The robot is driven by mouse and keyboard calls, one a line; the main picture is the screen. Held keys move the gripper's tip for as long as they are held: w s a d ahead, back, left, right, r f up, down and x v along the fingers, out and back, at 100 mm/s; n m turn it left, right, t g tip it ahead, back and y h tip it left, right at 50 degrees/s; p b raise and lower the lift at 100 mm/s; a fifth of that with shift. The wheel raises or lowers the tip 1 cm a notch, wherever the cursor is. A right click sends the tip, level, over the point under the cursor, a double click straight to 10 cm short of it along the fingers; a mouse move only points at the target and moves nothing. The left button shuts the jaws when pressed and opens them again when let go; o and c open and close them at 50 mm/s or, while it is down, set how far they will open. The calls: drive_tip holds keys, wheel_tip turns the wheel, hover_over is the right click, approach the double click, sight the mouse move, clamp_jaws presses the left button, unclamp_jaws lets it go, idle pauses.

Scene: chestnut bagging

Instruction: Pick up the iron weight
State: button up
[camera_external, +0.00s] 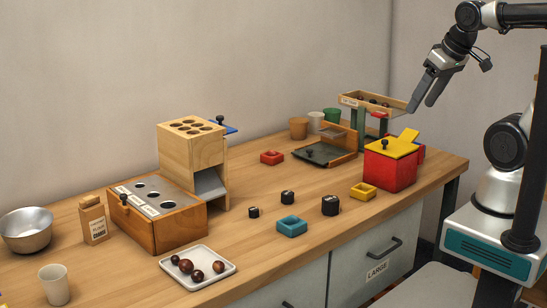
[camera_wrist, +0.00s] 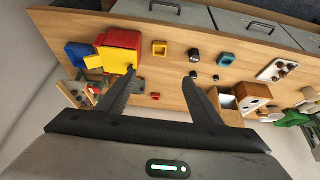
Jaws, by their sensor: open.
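Three black, knobbed weights of different sizes stand on the wooden table: a large one (camera_external: 330,206), a middle one (camera_external: 288,198) and a small one (camera_external: 254,212). Their labels are too small to read. In the wrist view the large weight (camera_wrist: 194,55) is beyond the right fingertip, with the small dark ones (camera_wrist: 216,77) nearby. My gripper (camera_external: 420,106) is open and empty, high above the table's right end, well apart from the weights. It also shows at the bottom of the wrist view (camera_wrist: 160,75).
A red box with a yellow lid (camera_external: 390,172) stands below my gripper, with a wooden stand (camera_external: 375,105) behind. Yellow (camera_external: 362,191), teal (camera_external: 292,226) and red (camera_external: 272,157) square trays lie around the weights. A white plate of chestnuts (camera_external: 225,272) is at the front.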

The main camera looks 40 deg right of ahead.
drive_tip(key=w+f+n+g+h, duration=0.2)
drive_tip(key=w+n+g+h, duration=0.1)
drive_tip(key=w+n, duration=0.8)
drive_tip(key=n+g+y+p, duration=0.3)
drive_tip(key=n, duration=2.1)
hover_over(331, 198)
drive_tip(key=f, duration=2)
drive_tip(key=shift+s+d+f, duration=0.2)
drive_tip(key=shift+s+f, duration=0.05)
drive_tip(key=shift+f, duration=0.05)
drive_tip(key=shift+w+a+f+b, duration=0.15)
drive_tip(key=shift+f+b, duration=0.45)
drive_tip(key=shift+f, duration=0.85)
drive_tip(key=shift+w+a+f+b, duration=0.1)
drive_tip(key=shift+f+b, duration=0.45)
drive_tip(key=shift+f, duration=0.85)
drive_tip(key=shift+r, duration=0.1)
clamp_jaws()
